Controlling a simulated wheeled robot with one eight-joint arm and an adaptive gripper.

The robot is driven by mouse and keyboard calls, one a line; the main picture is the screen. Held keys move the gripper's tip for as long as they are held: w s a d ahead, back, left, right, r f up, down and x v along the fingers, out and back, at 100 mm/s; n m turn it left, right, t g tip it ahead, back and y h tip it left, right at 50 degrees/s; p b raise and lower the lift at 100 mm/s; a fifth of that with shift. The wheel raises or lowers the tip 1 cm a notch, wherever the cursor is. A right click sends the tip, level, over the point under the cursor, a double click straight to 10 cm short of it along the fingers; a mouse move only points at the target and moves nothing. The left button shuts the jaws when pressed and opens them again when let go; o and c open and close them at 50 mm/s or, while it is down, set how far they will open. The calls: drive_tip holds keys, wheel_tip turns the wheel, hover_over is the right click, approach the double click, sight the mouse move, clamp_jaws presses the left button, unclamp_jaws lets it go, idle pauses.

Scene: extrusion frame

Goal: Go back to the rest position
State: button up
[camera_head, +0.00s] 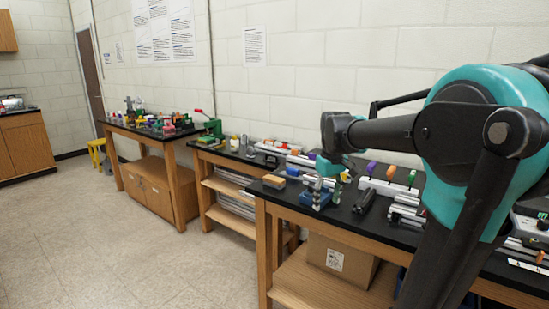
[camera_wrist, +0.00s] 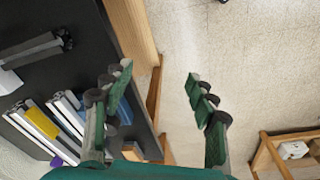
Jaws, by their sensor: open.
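My gripper (camera_wrist: 160,85) is open and empty in the wrist view, its two green-padded fingers wide apart. Between the fingertips I see the bench's wooden edge and the pale floor. In the head view my gripper (camera_head: 330,190) hangs at the front edge of the black-topped bench (camera_head: 284,198), partly hidden by my own wrist.
A dark extrusion piece (camera_head: 365,201) and a white rack with coloured-handled tools (camera_head: 388,187) are on the bench. Silver extrusions (camera_head: 408,208) lie to the right. A cardboard box (camera_head: 342,261) is on the lower shelf. The floor (camera_head: 150,255) at left is clear.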

drive_tip(key=s+d+f+m+t, duration=0.2)
drive_tip(key=s+f+m, duration=0.3)
drive_tip(key=s+f, duration=1.2)
wheel_tip(320, 180, down, 3)
drive_tip(key=shift+s+d+f+m+t, duration=0.1)
drive_tip(key=shift+s+d+m+t, duration=0.2)
drive_tip(key=shift+t, duration=0.2)
